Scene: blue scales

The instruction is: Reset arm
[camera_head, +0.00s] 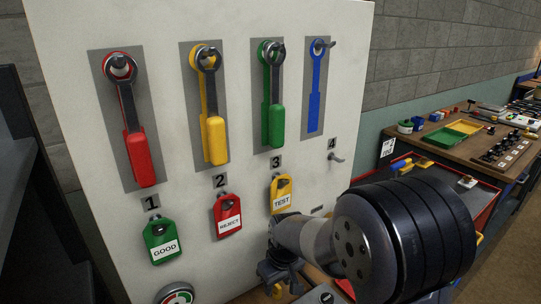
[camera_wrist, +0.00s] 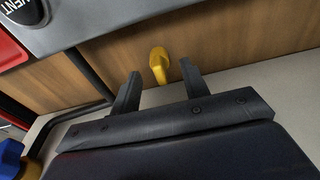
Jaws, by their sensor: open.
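My gripper (camera_head: 282,272) is at the lower middle of the head view, in front of the board's lower part, partly hidden by my arm. In the wrist view my gripper (camera_wrist: 159,71) has its two dark fingers spread apart, with nothing held. A yellow hook-like piece (camera_wrist: 158,66) shows between and beyond the fingers, against a wood surface. On the white board, red (camera_head: 140,158), yellow (camera_head: 214,140) and green (camera_head: 277,125) handled tools hang on pegs. The fourth place shows a flat blue tool shape (camera_head: 314,110) with a bare peg.
Green GOOD (camera_head: 160,232), red REJECT (camera_head: 228,225) and yellow TEST (camera_head: 281,203) tags hang below numbers 1 to 3. The small peg (camera_head: 337,158) under 4 is bare. A wooden bench (camera_head: 455,157) with trays stands at right. A round gauge-like disc (camera_head: 176,295) is at the bottom.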

